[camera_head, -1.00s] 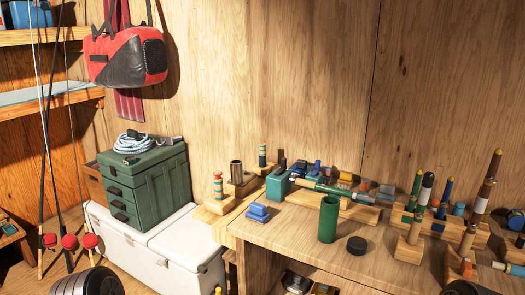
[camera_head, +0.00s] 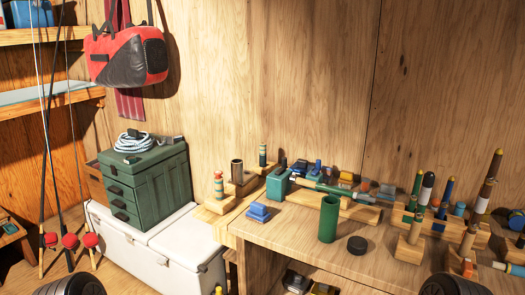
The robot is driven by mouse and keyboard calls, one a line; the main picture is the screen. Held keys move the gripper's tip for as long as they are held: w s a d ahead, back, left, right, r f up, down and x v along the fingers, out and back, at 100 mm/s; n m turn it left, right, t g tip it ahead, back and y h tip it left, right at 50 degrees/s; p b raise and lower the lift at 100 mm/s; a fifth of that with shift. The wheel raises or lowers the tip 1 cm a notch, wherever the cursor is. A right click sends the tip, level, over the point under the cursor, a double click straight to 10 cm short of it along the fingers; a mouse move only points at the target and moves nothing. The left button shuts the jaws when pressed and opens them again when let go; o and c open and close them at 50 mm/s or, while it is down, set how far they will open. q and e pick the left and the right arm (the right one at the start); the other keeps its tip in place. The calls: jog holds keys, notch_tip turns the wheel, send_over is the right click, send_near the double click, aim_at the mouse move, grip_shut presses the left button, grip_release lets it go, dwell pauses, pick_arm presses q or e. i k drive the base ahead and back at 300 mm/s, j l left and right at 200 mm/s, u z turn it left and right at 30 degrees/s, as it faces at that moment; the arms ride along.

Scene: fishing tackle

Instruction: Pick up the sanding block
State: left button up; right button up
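A small blue block (camera_head: 259,212) with a stepped shape sits near the left front corner of the wooden workbench (camera_head: 290,228). It looks most like the sanding block, but I cannot be sure. Nothing touches it from above. Only dark ribbed parts of my arms show at the bottom left and bottom right edges. Neither gripper is in view.
A green cylinder (camera_head: 328,219) and a black disc (camera_head: 357,245) stand right of the block. Behind it, a green rod (camera_head: 325,188) lies on a wooden stand. Floats on wooden holders crowd the right. A white cooler (camera_head: 155,255) stands left of the bench.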

aim_at(257, 212)
jog(key=z, duration=0.5)
jog(key=i+j+z, duration=0.1)
jog(key=j+z, duration=0.15)
jog(key=z, duration=0.25)
jog(key=j+z, duration=0.3)
jog(key=z, duration=0.15)
jog(key=j+z, duration=0.3)
jog(key=z, duration=0.2)
jog(key=k+j+z, duration=0.1)
jog(key=j+z, duration=0.2)
jog(key=z, duration=0.15)
jog(key=k+j+z, duration=0.1)
jog(key=j, duration=0.35)
jog(key=k+j+z, duration=0.1)
jog(key=k+j, duration=0.2)
jog(key=j, duration=0.15)
jog(key=k+j+z, duration=0.15)
jog(key=j, duration=0.3)
jog(key=k+j+z, duration=0.1)
jog(key=k+j, duration=0.2)
jog(key=j, duration=0.15)
